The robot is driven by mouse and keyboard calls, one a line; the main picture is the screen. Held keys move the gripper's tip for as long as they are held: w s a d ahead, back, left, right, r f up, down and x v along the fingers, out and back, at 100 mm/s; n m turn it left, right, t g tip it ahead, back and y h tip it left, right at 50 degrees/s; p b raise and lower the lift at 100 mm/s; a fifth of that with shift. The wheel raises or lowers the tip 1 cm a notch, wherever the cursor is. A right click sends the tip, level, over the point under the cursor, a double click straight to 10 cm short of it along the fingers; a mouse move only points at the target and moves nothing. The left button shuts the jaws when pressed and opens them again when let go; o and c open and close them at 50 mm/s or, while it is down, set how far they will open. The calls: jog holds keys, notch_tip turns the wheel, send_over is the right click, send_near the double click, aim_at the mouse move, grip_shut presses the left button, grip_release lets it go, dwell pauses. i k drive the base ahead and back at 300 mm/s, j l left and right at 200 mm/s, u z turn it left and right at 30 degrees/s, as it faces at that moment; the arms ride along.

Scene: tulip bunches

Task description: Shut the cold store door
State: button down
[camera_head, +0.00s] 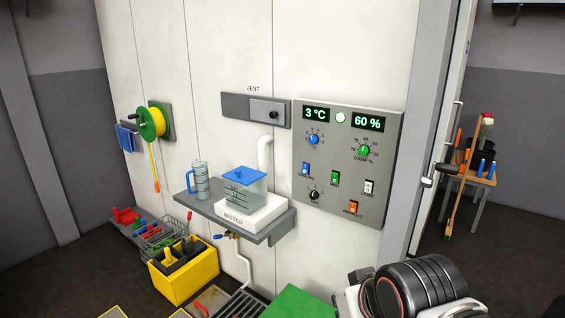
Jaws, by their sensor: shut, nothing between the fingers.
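The cold store door (457,75) is at the right, a narrow pale panel seen nearly edge-on beside the grey door frame (430,90). It appears to stand open, at an angle to the white wall. A dark handle with a pale bracket (446,168) sticks out at its lower part. How wide the gap is cannot be told. A black ribbed part of my own arm shows at the bottom right, in front of the wall and apart from the door in the picture. My gripper's fingers are not visible.
A control panel (348,165) and a mister shelf (262,231) stick out from the wall. A yellow crate (187,282) and a green box (298,303) are low in front. A wooden table (476,178) with a broom (458,190) stands beyond the door at right.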

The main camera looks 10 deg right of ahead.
aim_at(466, 16)
jog(key=k+l, duration=0.15)
jog(key=l, duration=0.3)
jog(key=k+l+z, duration=0.1)
jog(key=l, duration=0.4)
jog(key=k+l, duration=0.1)
jog(key=l, duration=0.35)
jog(key=k+l+z, duration=0.1)
jog(key=l, duration=0.4)
jog(key=i+l, duration=0.2)
jog(key=l, duration=0.25)
jog(key=i+l+z, duration=0.1)
jog(key=i+l, duration=0.15)
jog(key=l, duration=0.2)
jog(key=i+l, duration=0.25)
jog(key=l, duration=0.15)
jog(key=i+l+z, duration=0.1)
jog(key=l, duration=0.35)
jog(key=i+l, duration=0.9)
jog(key=i+l+z, duration=0.15)
jog(key=i+l, duration=0.3)
jog(key=i, duration=0.2)
jog(key=i+l, duration=0.45)
jog(key=i, duration=0.15)
jog(key=i+l+u, duration=0.35)
jog(key=i+l, duration=0.2)
jog(key=i+l+u, duration=0.3)
jog(key=i+l, duration=0.3)
jog(key=l, duration=0.15)
